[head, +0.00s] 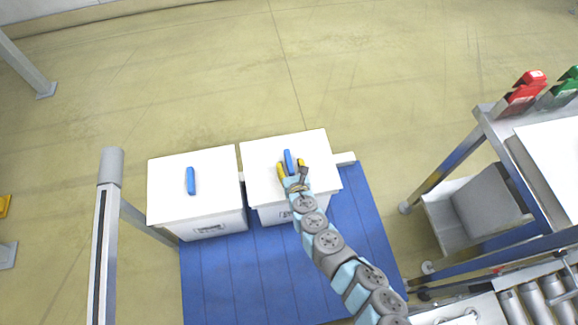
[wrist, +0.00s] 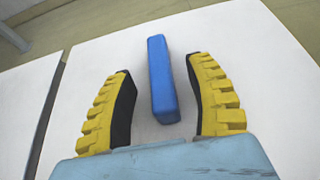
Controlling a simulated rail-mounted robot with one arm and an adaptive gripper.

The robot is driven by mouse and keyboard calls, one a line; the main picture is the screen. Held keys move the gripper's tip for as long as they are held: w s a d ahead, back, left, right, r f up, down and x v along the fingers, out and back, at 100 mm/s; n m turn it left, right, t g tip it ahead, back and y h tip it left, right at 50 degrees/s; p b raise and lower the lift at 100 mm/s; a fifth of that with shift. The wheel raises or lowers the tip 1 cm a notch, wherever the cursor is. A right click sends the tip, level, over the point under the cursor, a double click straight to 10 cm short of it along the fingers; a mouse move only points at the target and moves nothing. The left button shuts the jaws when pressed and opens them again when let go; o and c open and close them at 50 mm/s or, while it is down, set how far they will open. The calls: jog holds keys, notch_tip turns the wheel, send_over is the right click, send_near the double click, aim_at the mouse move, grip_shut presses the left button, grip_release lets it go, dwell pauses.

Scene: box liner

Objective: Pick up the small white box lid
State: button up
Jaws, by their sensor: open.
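Two white boxes with white lids stand side by side in the head view, each lid with a blue handle. My gripper (head: 291,170) is over the right lid (head: 262,152), at its blue handle (head: 289,160). In the wrist view the yellow fingers of my gripper (wrist: 164,100) are open. The blue handle (wrist: 162,80) stands up between them, with a gap on each side, on the white lid (wrist: 240,35). The left lid (head: 165,180) has its own blue handle (head: 190,181). Both lids look alike in size; I cannot tell which is smaller.
The boxes stand on a blue slatted platform (head: 340,270). A grey post (head: 107,220) rises at the left. At the right are a workbench with red (head: 522,95) and green bins, and a roller conveyor (head: 535,300). The floor behind the boxes is clear.

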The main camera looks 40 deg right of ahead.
jog(key=shift+x, duration=0.85)
jog(key=shift+w+d+f+b, duration=0.15)
jog(key=shift+w+b, duration=0.15)
jog(key=shift+w, duration=0.05)
jog(key=shift+s, duration=0.1)
grip_shut()
